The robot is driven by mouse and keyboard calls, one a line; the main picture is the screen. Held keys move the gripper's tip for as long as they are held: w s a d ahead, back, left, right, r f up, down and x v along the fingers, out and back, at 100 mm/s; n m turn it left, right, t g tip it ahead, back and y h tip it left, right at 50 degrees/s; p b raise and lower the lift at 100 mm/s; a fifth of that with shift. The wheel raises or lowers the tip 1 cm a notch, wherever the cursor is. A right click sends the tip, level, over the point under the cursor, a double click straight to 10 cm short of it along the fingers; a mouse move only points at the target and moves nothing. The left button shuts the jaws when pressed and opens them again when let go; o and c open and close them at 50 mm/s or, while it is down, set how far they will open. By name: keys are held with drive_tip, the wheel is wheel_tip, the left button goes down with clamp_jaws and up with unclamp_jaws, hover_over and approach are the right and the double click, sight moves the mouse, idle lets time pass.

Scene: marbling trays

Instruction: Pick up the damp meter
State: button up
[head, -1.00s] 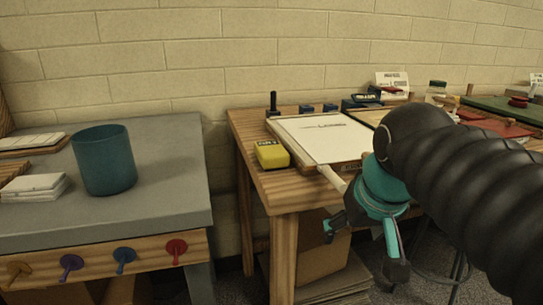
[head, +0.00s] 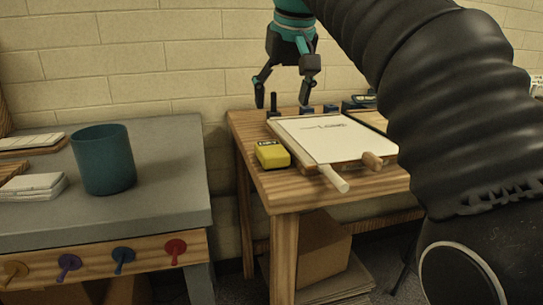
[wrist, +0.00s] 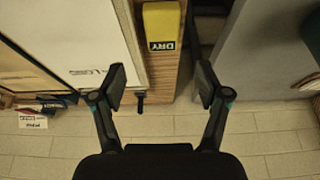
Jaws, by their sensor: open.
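The damp meter looks to be the small yellow block with a dark label (head: 272,154) on the left edge of the wooden table, beside the white board. In the wrist view it shows at the top centre, lettered "DRY" (wrist: 162,25). My gripper (head: 284,104) is open and empty, fingers pointing down, raised over the back of the wooden table. In the wrist view its two fingertips (wrist: 162,84) are spread wide, with the yellow block beyond the gap between them. Nothing covers the block in either view.
A white board (head: 322,137) with a pale rod (head: 333,178) lies right of the block. A dark upright post (head: 273,101) and blue blocks (head: 306,110) stand behind. A gap separates the grey table (head: 150,210), with a teal pot (head: 104,160), from the wooden table.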

drive_tip(key=b, duration=0.2)
hover_over(272, 148)
drive_tip(key=s+d, duration=0.1)
drive_tip(key=s, duration=0.2)
wheel_tip(272, 148, down, 7)
drive_tip(key=shift+f, duration=0.15)
drive_tip(key=shift+w+a+b+x, duration=0.15)
drive_tip(key=shift+b+x, duration=0.1)
drive_tip(key=shift+x, duration=1.15)
drive_tip(key=shift+w+a+b+x, duration=0.1)
drive_tip(key=shift+w+b+x, duration=0.15)
drive_tip(key=shift+x, duration=1.15)
drive_tip(key=shift+s, duration=0.1)
drive_tip(key=c, duration=1.1)
wheel_tip(272, 148, up, 5)
drive_tip(key=shift+r+p, duration=0.1)
drive_tip(key=shift+p, duration=0.85)
drive_tip(key=s+d+r, duration=0.1)
drive_tip(key=d+r, duration=0.1)
drive_tip(key=d, duration=0.1)
drive_tip(key=s+d+r, duration=0.1)
drive_tip(key=d+r, duration=0.1)
drive_tip(key=d, duration=0.2)
drive_tip(key=s+d+r+p, duration=0.1)
drive_tip(key=d+r, duration=0.1)
drive_tip(key=d, duration=0.2)
drive_tip(key=shift+d, duration=0.2)
